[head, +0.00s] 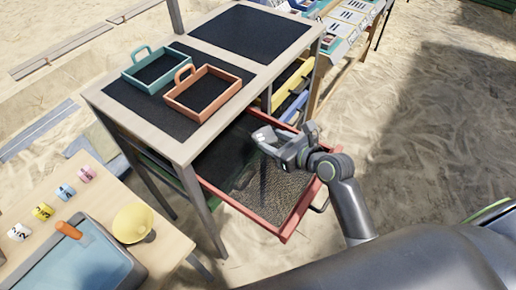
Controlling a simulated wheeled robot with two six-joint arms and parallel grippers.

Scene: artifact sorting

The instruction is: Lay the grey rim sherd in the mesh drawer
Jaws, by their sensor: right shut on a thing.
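The mesh drawer (293,203) has a red frame and a dark mesh floor. It is pulled out from under the black-topped table, and its near part is uncovered. My right gripper (268,140) is above the drawer's far right part, its jaws pointing left. It is shut on the grey rim sherd, which is hard to tell apart from the grey fingers in this view. The gripper hides part of the mesh below it. I see nothing lying on the visible mesh. My left gripper is not in view.
A green tray (130,76) and an orange tray (171,101) stand on the table (148,129) above the drawer. Yellow and blue drawer fronts show behind the gripper. A wooden table (70,204) at lower left holds numbered tags, a yellow dome and a blue-grey tray.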

